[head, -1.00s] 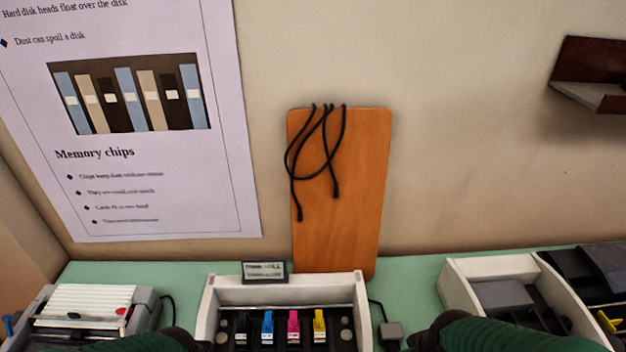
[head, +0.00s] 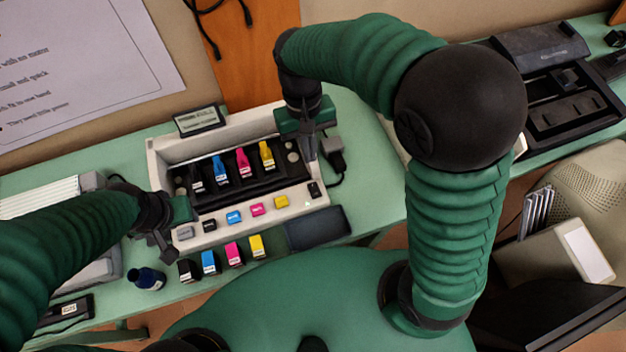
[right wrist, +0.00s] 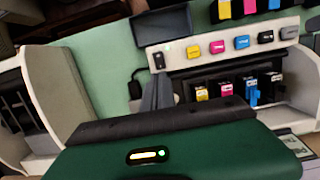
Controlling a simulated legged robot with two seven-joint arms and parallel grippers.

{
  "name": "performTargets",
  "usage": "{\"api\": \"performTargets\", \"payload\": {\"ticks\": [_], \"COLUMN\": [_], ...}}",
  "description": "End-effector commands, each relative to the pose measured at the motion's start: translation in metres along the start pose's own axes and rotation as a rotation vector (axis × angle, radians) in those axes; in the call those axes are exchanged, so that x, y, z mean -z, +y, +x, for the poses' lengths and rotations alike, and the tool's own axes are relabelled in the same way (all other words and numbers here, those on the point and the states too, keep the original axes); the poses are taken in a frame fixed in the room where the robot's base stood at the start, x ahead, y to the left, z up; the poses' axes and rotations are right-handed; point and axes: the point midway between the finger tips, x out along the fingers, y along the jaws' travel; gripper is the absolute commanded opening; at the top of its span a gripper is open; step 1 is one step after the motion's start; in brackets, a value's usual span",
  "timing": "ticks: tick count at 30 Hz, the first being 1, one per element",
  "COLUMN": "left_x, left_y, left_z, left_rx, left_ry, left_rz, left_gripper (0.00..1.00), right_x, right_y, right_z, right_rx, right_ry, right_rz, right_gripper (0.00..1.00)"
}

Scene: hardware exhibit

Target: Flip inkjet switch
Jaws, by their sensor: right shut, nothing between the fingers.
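The inkjet unit (head: 235,215) is a white open box with black, blue, magenta and yellow cartridges in its dark bay. Its front ledge carries coloured buttons and, at the right end, a small black switch (head: 314,189). In the right wrist view the switch (right wrist: 158,60) shows a small light mark. My right gripper (head: 309,155) is shut and empty, pointing down by the unit's right side, behind the switch in the head view.
Loose cartridges (head: 233,254) and an ink bottle (head: 146,278) stand before the unit. A dark tray (head: 318,228) lies at its front right. A plug block (head: 332,146) with a cable sits to the right. A small display (head: 197,118) stands behind.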

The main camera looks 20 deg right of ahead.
Motion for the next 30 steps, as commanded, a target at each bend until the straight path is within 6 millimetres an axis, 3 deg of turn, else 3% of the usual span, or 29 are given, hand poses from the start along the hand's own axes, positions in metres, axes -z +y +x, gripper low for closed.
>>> {"api": "performTargets", "payload": {"ticks": [5,18,24,30], "left_x": [-0.001,-0.001,-0.001,-0.001], "left_y": [0.000,0.000,0.000,0.000], "left_z": [0.002,0.005,0.005,0.005], "left_rx": [0.000,0.000,0.000,0.000], "left_ry": [0.000,0.000,0.000,0.000], "left_rz": [0.000,0.000,0.000,0.000], "left_gripper": [0.36,0.36,0.36,0.36], "right_x": [-0.001,-0.001,-0.001,0.000], "right_y": [0.000,0.001,0.001,0.001], "right_z": [0.025,0.117,0.137,0.139], "right_rx": [-0.001,-0.001,0.000,0.000], "right_ry": [-0.006,-0.004,-0.001,0.001], "right_rz": [0.000,0.001,0.001,0.001], "right_gripper": [0.00,0.00,0.00,0.00]}}
